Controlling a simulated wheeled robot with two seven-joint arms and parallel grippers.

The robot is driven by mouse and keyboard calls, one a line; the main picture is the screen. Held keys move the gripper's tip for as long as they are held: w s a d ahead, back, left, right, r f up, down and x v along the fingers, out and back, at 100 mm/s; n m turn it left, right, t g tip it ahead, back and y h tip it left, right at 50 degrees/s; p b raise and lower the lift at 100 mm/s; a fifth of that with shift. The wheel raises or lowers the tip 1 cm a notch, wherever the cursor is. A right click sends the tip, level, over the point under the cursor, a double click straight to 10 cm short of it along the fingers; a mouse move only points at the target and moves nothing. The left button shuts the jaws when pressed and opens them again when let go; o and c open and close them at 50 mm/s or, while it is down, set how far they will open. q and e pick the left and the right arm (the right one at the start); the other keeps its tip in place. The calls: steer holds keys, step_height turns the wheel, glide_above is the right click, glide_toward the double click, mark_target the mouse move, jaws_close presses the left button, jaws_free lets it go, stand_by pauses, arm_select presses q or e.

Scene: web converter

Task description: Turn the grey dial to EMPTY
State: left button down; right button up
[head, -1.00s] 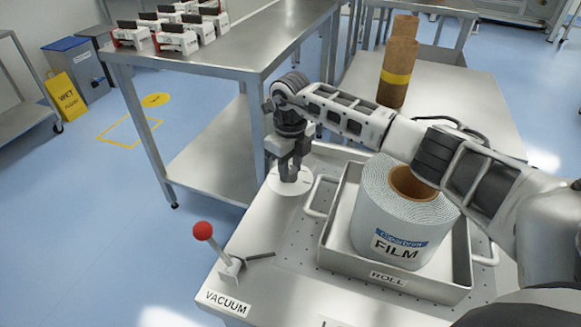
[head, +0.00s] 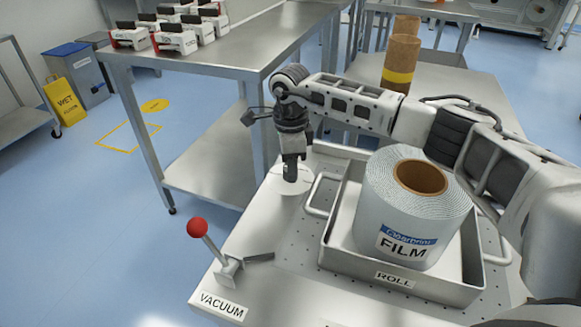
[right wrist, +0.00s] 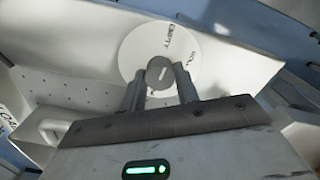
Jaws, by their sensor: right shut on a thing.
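My right gripper (head: 290,176) points straight down over a round white plate (head: 304,186) on the metal cart top. In the right wrist view, the two fingers (right wrist: 160,88) are shut on the small grey dial (right wrist: 158,65) at the plate's middle, one on each side. The dial has a short white mark, slanting up to the right. The white plate (right wrist: 140,45) has EMPTY printed near its top and another word, partly readable as ROLL, at its right. I cannot tell exactly which word the mark points at. In the head view the fingers hide the dial. My left gripper is not in view.
A metal tray (head: 400,279) labelled ROLL holds a big film roll (head: 388,205) close by my right arm. A red-knobbed lever (head: 197,228) labelled VACUUM stands at the front left. A steel table (head: 235,65) with red-white boxes stands behind the plate.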

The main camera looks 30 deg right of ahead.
steer(key=shift+n, duration=0.5)
steer(key=o, duration=1)
steer(key=shift+c, duration=0.2)
step_height(320, 180, up, 16)
steer(key=shift+s, duration=0.1)
